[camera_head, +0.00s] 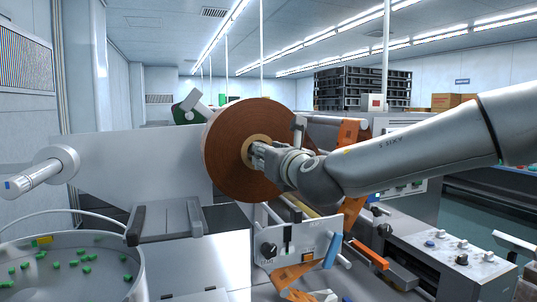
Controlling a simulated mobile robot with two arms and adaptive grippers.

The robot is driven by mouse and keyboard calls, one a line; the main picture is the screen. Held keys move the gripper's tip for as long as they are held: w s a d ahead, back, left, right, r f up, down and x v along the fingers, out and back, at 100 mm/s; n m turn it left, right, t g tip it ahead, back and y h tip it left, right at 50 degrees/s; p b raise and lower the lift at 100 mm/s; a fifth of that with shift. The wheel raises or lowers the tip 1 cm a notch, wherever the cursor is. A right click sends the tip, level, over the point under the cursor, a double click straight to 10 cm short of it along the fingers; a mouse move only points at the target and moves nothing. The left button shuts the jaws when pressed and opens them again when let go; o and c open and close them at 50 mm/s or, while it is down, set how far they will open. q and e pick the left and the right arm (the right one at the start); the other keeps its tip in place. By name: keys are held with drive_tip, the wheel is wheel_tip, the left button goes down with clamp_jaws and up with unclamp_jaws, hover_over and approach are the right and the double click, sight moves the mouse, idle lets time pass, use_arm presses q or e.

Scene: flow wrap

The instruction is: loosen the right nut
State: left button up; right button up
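A large brown film roll (225,135) is mounted upright on the machine, with a tan core (252,142) at its centre. My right arm reaches in from the right. Its gripper (258,156) is at the middle of the roll, right in front of the core. The gripper and wrist cover the hub there, so I cannot make out the right nut. Whether the fingers are open or shut on something is too small to tell. A bare spindle (38,176) with a round flange sticks out at the left. My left gripper is not in view.
Below the roll is a small panel (305,245) with a black knob, beside orange film (353,170) and guide bars. A control box (455,255) with knobs stands at the lower right. A round metal bowl (70,275) with green pieces is at the lower left.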

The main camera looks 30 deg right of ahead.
drive_tip(key=shift+f, duration=0.15)
drive_tip(key=o, duration=1)
drive_tip(key=shift+s, duration=0.1)
drive_tip(key=v, duration=1.2)
